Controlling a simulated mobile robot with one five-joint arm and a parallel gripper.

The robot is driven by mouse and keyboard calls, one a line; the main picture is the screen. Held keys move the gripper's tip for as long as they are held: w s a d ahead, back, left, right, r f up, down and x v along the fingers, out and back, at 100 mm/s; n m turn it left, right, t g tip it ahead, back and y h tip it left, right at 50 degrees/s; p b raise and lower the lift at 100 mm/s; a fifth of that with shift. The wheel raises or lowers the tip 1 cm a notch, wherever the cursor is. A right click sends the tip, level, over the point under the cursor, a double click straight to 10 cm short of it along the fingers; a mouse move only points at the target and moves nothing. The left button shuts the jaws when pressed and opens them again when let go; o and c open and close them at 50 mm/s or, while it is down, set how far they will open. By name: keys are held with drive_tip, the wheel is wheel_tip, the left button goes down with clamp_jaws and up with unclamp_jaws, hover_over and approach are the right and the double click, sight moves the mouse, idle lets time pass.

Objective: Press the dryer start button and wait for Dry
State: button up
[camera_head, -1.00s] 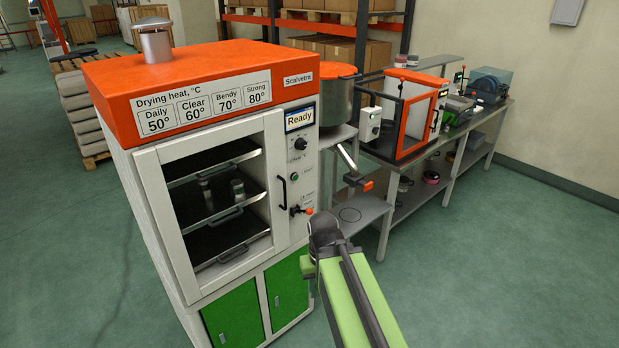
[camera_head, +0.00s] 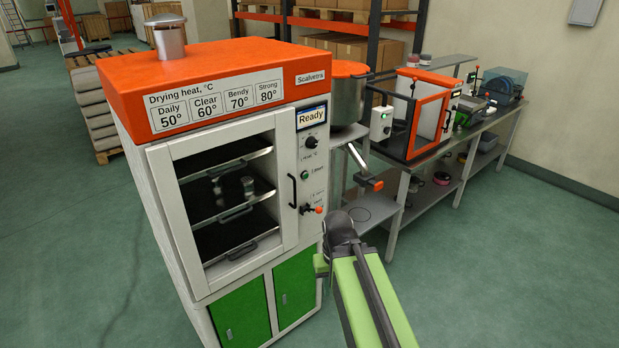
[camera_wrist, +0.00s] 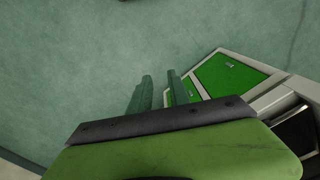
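The dryer (camera_head: 228,97) is a white cabinet with an orange top. Its display (camera_head: 311,116) reads "Ready". Below it on the control strip are a black dial (camera_head: 311,142) and a small green button (camera_head: 305,175), whose label is too small to read. The glass door (camera_head: 224,190) is shut, with small pieces on a shelf inside. My arm reaches in at lower right of the head view, its end in front of the dryer's lower right side, below the button. In the wrist view my gripper (camera_wrist: 159,76) shows two green fingers slightly apart, with nothing between them.
A red-tipped lever (camera_head: 318,210) sticks out low on the control strip. A metal hopper (camera_head: 349,95) and a small shelf stand right of the dryer, then a workbench (camera_head: 430,157) with machines. Floor is free in front and left.

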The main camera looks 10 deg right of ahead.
clamp_jaws()
drive_tip(key=shift+d, duration=0.1)
idle(1.2)
